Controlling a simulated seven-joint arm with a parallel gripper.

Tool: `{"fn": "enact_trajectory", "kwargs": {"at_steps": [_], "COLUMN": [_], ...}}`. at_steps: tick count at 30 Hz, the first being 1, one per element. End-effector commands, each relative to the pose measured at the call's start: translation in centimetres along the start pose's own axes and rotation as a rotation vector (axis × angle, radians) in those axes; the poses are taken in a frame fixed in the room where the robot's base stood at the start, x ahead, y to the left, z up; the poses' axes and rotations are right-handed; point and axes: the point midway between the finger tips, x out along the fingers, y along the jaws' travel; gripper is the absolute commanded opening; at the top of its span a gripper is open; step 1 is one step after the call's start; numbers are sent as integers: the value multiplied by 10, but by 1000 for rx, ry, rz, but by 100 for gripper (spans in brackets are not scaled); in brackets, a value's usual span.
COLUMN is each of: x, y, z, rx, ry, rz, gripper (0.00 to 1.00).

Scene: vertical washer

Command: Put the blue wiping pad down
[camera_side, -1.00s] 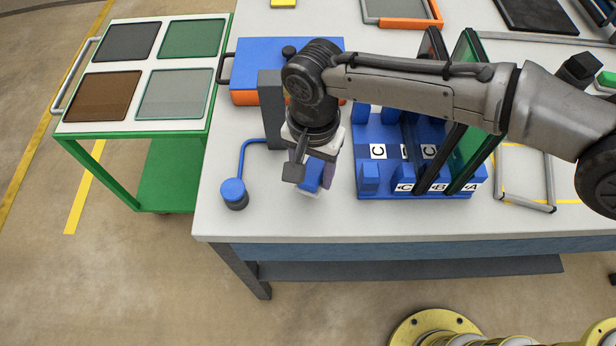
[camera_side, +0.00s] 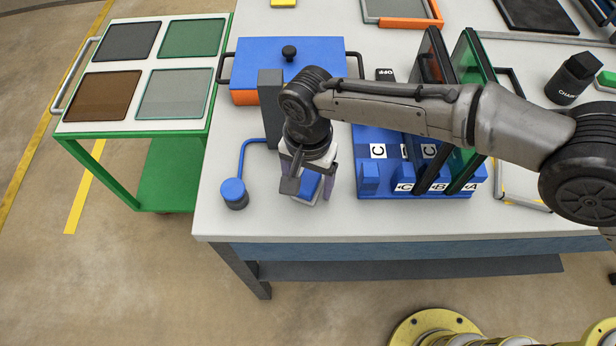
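The blue wiping pad (camera_side: 309,186), with a pale underside, is beneath my gripper (camera_side: 308,190) at the front of the white table. It sits low, at or very near the tabletop; I cannot tell whether it touches. My gripper points down, with its fingers on either side of the pad. A dark part of the gripper covers the pad's left side, so I cannot tell whether the fingers grip it or stand clear.
A blue round knob on a bent blue rod (camera_side: 234,190) stands close on the left. A grey upright block (camera_side: 271,108) and a blue-lidded orange box (camera_side: 258,60) are behind. A blue rack (camera_side: 370,180) holding upright dark-framed panes is on the right. The table's front edge is near.

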Motion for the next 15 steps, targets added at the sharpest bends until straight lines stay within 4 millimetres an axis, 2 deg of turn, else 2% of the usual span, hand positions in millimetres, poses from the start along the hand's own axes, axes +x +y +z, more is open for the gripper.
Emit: {"fn": "enact_trajectory", "kwargs": {"at_steps": [10, 15], "x": [-2, -20], "y": [0, -1], "z": [0, 0], "rx": [0, 0], "ry": [0, 1], "rz": [0, -4], "gripper": [85, 85]}}
